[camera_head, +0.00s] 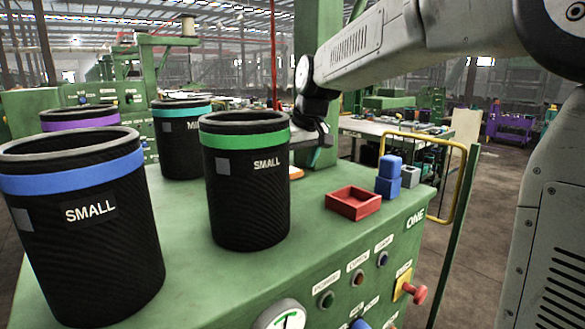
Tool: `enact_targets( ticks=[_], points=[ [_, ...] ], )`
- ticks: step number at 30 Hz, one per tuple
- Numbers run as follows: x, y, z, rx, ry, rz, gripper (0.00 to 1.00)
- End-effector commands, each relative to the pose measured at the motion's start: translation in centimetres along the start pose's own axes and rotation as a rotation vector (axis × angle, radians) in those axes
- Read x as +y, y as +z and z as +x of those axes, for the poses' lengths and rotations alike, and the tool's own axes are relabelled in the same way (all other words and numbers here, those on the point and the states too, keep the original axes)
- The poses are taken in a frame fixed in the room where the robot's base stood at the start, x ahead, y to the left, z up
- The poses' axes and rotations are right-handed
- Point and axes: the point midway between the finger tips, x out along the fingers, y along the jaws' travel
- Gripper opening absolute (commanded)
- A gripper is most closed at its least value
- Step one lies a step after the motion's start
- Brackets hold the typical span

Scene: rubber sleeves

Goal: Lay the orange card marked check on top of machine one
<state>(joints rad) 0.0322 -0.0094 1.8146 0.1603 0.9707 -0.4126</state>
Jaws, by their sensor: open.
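Machine one (330,245) is a green cabinet with "ONE" on its front right. A small orange and white sliver (296,173), perhaps the orange card, shows on its top just right of the green-banded sleeve. The sleeve hides most of it, and no marking on it is readable. My gripper (316,154) hangs at the end of the arm behind and right of that sleeve, just above the sliver. It is open. Its fingers are dark with a teal part, and the sleeve hides part of them. Whether it touches the sliver cannot be told.
Black sleeves with green (247,195), blue (85,235), teal (182,140) and purple (80,118) bands crowd the left. A red tray (353,203), blue blocks (389,177) and a grey block (410,176) sit at the right. Bare green top lies around the tray.

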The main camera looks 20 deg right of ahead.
Motion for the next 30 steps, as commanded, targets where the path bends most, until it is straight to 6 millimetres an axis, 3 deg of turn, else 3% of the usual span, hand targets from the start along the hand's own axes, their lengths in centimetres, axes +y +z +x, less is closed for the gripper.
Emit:
enact_targets(
  ticks=[9,15,30],
  points=[
    [0.0,0.0,-7.0,0.003,0.002,0.000,0.98],
    [0.0,0.0,-9.7,0.000,0.002,0.001,0.98],
    [-0.2,0.4,-10.5,-0.004,0.001,0.004,0.98]
  ],
)
